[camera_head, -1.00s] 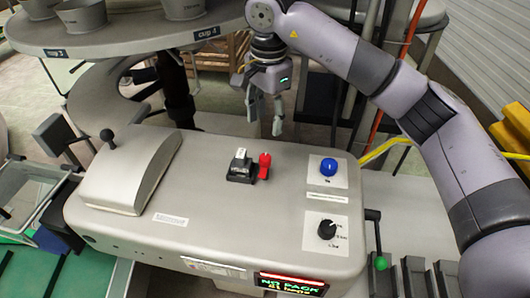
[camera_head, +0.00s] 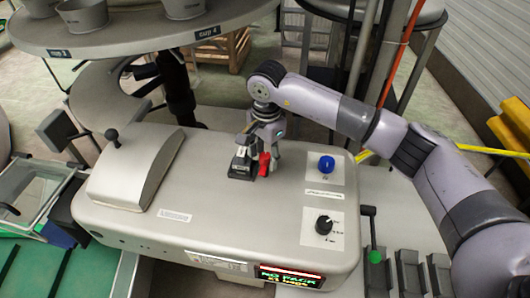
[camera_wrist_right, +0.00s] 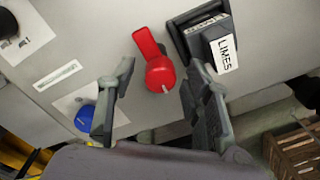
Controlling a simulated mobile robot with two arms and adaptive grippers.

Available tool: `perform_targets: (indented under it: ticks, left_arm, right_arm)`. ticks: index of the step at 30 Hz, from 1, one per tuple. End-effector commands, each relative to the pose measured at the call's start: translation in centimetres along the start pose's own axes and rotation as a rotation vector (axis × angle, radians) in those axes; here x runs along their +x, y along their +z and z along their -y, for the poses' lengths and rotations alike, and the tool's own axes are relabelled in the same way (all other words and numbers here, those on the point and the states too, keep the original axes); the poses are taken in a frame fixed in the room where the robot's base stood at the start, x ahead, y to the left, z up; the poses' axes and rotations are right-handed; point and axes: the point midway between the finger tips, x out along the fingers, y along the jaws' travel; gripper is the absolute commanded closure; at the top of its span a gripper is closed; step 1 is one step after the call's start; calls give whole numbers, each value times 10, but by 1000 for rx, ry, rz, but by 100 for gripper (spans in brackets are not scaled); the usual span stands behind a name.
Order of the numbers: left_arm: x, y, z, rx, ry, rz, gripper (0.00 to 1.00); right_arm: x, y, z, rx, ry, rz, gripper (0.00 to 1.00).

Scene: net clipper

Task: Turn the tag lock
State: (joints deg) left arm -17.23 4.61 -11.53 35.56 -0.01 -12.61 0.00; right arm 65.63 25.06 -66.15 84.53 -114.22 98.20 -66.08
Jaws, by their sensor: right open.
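The tag lock, a red lever (camera_head: 264,164), stands on top of the grey machine beside a black tag holder (camera_head: 241,165). In the right wrist view the red lever (camera_wrist_right: 159,70) has a round hub with a white mark and an arm pointing up and left. The black holder there carries a white tag reading LIMES (camera_wrist_right: 225,54). My right gripper (camera_head: 264,152) is open and points down at the lever. In the wrist view its fingers (camera_wrist_right: 162,72) straddle the lever with gaps on both sides; contact is not visible. My left gripper is not in view.
A blue button (camera_head: 326,164) and a black selector knob (camera_head: 324,225) sit to the right on the machine top. A curved cover with a handle (camera_head: 140,170) is at the left. A round table with cups (camera_head: 130,35) stands behind.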

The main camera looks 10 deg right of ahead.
Motion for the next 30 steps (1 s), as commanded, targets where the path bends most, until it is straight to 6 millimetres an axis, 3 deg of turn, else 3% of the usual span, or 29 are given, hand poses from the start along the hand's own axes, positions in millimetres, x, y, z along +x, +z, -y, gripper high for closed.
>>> perform_targets:
  ticks: [21,30]
  left_arm:
    - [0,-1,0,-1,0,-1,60]
    - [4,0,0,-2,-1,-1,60]
  right_arm:
    - [0,0,0,0,0,0,100]
    - [1,0,0,23,-1,-1,100]
